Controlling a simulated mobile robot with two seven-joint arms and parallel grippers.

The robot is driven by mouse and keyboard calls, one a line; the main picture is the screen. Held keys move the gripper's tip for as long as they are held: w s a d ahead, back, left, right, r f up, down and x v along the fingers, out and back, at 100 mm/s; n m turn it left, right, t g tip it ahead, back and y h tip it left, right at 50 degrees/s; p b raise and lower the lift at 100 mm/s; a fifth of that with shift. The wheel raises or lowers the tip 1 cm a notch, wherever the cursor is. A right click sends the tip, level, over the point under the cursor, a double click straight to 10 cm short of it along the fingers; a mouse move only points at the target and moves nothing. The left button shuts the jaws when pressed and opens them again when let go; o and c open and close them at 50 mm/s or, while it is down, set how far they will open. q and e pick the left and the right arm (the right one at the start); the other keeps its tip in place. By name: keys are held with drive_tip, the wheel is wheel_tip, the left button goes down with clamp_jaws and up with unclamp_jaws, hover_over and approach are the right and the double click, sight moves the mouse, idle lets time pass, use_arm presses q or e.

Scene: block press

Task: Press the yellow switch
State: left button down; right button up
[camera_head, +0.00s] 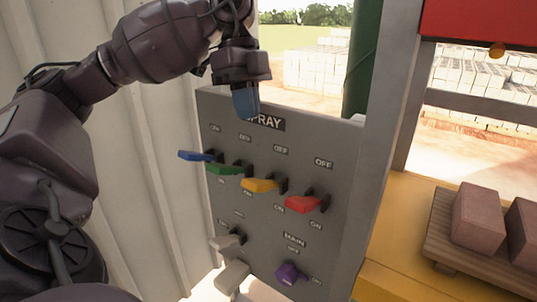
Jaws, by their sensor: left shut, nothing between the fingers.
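The yellow switch (260,185) is a lever on the grey control panel (334,150), between the green switch (224,169) and the red switch (302,203). It points out to the left from its dark slot. My left gripper (246,105) is shut and empty. Its blue-grey fingertips point down in front of the panel's top edge, beside the "SPRAY" label and above the yellow switch in the picture. They are apart from the switch. My right gripper is not in view.
A blue switch (196,156) sits left of the green one. Lower down are two grey levers (227,242) and a purple knob (288,273) under "MAIN". A corrugated wall (150,170) stands at left. Reddish blocks (477,215) lie on a wooden pallet (440,236) at right.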

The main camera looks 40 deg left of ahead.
sight(258, 182)
use_arm(q)
drive_tip(key=shift+s, duration=0.2)
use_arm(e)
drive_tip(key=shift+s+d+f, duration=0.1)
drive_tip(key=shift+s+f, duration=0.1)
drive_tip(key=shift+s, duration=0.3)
use_arm(q)
drive_tip(key=x, duration=1)
drive_tip(key=shift+w+p, duration=0.1)
drive_tip(key=shift+p, duration=0.2)
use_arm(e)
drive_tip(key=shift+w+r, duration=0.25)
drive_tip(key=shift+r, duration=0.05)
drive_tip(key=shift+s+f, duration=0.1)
